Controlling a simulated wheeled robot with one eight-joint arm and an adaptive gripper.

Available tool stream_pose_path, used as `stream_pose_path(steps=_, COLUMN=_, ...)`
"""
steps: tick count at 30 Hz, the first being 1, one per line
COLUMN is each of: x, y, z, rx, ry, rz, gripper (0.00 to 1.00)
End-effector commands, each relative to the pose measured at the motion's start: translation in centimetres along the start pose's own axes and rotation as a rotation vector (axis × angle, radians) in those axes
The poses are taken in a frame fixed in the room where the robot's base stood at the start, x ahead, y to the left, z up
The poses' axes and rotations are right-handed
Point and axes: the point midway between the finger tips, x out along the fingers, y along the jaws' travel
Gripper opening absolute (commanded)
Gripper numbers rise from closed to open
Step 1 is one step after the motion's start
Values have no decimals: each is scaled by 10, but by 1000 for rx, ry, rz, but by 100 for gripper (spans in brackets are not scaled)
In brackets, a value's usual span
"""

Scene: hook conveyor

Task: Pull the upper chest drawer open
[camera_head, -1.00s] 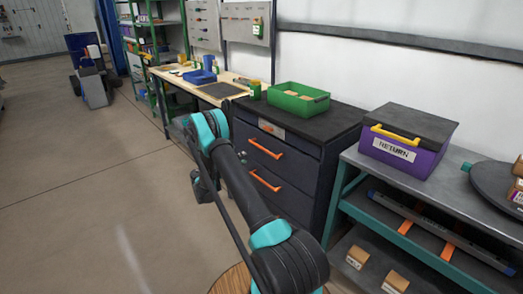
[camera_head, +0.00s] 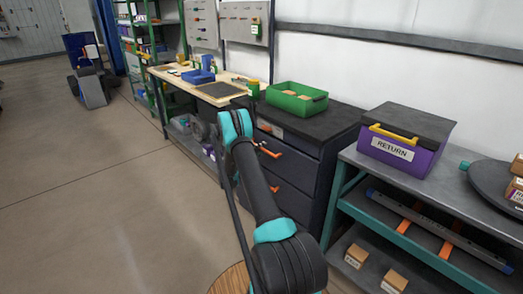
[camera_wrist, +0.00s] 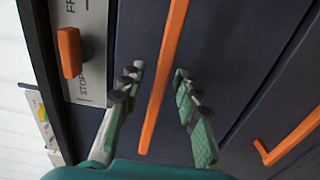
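The dark chest (camera_head: 300,165) stands in the middle of the head view, with its upper drawer (camera_head: 290,160) shut. The upper drawer's orange bar handle (camera_head: 271,153) is partly covered by my arm there. In the wrist view the same handle (camera_wrist: 163,75) runs between the fingers of my gripper (camera_wrist: 158,105). The gripper is open, one finger on each side of the handle, with gaps to it. An orange latch (camera_wrist: 70,52) on a light label plate with partly readable lettering sits left of the handle. The lower drawer's orange handle (camera_wrist: 290,137) shows at the right.
A green bin (camera_head: 297,98) stands on the chest top. A teal-framed bench with a purple RETURN box (camera_head: 404,140) stands close at the right. A wooden workbench (camera_head: 220,85) stands behind left. The floor at left is clear.

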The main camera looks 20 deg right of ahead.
Motion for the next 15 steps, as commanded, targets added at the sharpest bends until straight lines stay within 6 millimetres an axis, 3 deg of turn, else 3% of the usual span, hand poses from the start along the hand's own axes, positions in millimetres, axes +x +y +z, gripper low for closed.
stream_pose_path(steps=7, x=0, y=0, z=0, rx=0, ry=0, rz=0, gripper=32)
stream_pose_path(steps=15, x=0, y=0, z=0, rx=0, ry=0, rz=0, gripper=0)
